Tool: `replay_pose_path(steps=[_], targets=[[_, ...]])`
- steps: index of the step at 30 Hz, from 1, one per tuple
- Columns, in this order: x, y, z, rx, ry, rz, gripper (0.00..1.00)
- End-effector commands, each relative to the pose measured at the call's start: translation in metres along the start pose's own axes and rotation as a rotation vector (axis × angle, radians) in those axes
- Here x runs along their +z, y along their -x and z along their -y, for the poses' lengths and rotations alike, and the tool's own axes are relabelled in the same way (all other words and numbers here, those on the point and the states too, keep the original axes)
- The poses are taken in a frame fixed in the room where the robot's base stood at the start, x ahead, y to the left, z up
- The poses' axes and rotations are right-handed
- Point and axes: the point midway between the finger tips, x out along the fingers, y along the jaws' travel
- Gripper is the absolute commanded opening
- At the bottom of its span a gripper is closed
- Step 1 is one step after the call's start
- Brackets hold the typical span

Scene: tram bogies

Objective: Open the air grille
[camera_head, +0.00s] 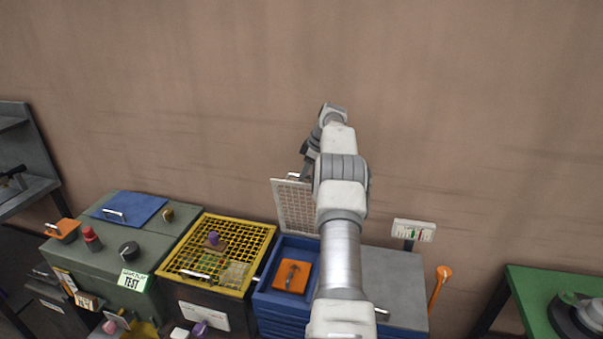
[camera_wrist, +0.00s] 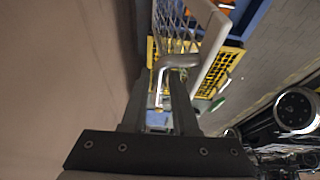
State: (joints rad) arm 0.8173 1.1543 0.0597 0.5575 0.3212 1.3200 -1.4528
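The air grille (camera_head: 297,206), a pale mesh panel with a light frame, stands steeply raised at the back of a blue box (camera_head: 268,297). In the wrist view, the grille (camera_wrist: 212,35) is seen edge-on at the top, with a bent metal handle (camera_wrist: 178,61) on it. My gripper (camera_head: 306,172) is at the grille's upper edge. In the wrist view, my gripper (camera_wrist: 160,75) has its fingers apart, and the handle's bent end lies between them. Whether a finger touches the handle I cannot tell. My arm hides the box's right side.
An orange block (camera_head: 291,277) lies in the blue box. Left of it are a yellow mesh cover (camera_head: 217,254) and a green cabinet (camera_head: 107,261) with knobs. A grey-topped unit (camera_head: 393,280) stands right. The wall rises close behind.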

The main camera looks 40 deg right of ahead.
Motion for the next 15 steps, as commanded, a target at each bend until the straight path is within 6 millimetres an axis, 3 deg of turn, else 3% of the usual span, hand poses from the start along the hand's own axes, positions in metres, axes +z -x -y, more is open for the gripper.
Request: replay_pose_path(steps=[3,15], targets=[[-0.003,0.002,-0.001,0.005,0.002,-0.005,0.47],[-0.005,0.015,-0.002,0.011,0.005,-0.010,0.47]])
